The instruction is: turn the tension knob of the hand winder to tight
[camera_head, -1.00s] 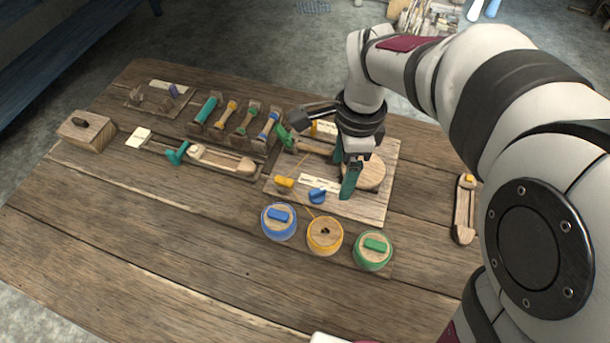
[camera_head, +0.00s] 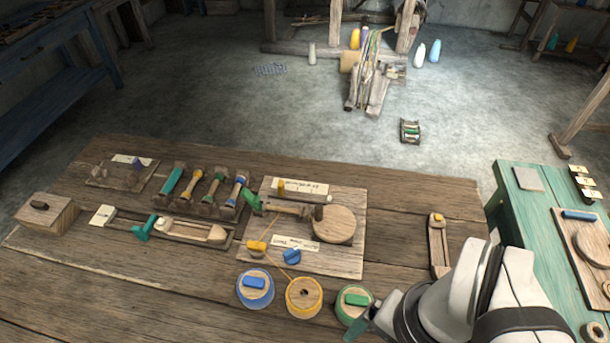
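The hand winder's base board (camera_head: 340,263) lies on the wooden table, carrying a round wooden disc (camera_head: 337,225) and a green-ended crank (camera_head: 252,202). A blue knob (camera_head: 291,256), apparently the tension knob, sits near its front edge beside a pale label strip (camera_head: 296,243). The label is too small to read, so I cannot tell the knob's setting. My gripper (camera_head: 362,328) is at the bottom edge, in front of the green-topped spool and apart from the knob. One teal finger shows; the rest is hidden or cut off.
Blue (camera_head: 255,289), yellow (camera_head: 304,297) and green (camera_head: 354,303) spools stand in front of the winder. A yellow thread runs to a yellow piece (camera_head: 257,246) on the board. A rack of bobbins (camera_head: 205,192) stands left. A wooden shuttle (camera_head: 438,246) lies right.

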